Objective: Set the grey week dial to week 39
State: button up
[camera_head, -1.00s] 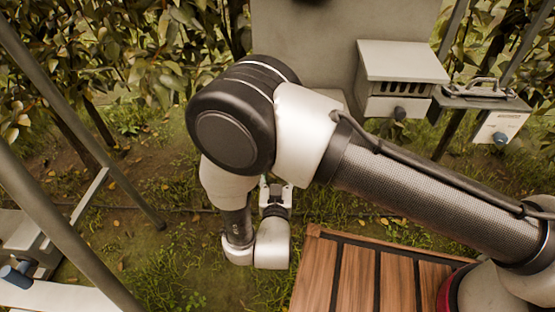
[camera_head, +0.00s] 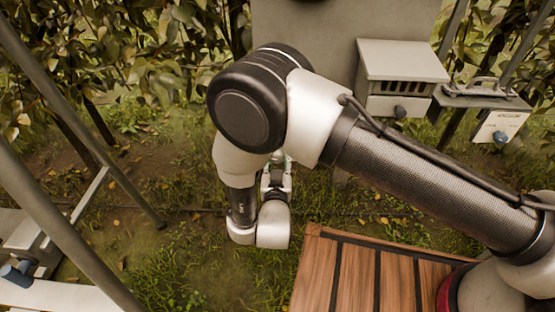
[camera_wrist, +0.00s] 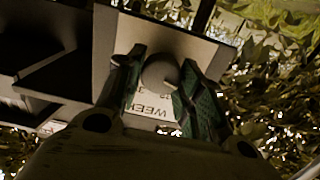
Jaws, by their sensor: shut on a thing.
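The grey week dial (camera_wrist: 158,76) is a round knob with a small pale mark near its right edge. It stands on a pale plate (camera_wrist: 150,112) lettered WEEK, with digits partly hidden by the dial and fingers. My gripper (camera_wrist: 163,62) has its green-padded fingers on either side of the dial and is shut on it. The number the dial points to cannot be read. In the head view, my gripper (camera_head: 277,180) is mostly hidden by my arm, and I cannot make out the dial there.
A vented grey box with a dark knob (camera_head: 400,75) stands at the back right. Beside it is a handled box with a blue knob (camera_head: 500,125). A slatted wooden top (camera_head: 340,270) lies at front right. Metal posts and a blue-knobbed fixture (camera_head: 18,272) stand at left.

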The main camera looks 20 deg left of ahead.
jog(key=shift+m, duration=0.4)
jog(key=m, duration=0.4)
jog(key=shift+d, duration=0.1)
jog(key=m, duration=0.4)
jog(key=shift+f+m, duration=0.1)
jog(key=shift+m, duration=0.3)
jog(key=m, duration=0.5)
jog(key=shift+d+f+m, duration=0.1)
jog(key=shift+m, duration=0.2)
jog(key=m, duration=0.4)
jog(key=shift+f+m, duration=0.1)
jog(key=shift+m, duration=0.2)
jog(key=o, duration=1)
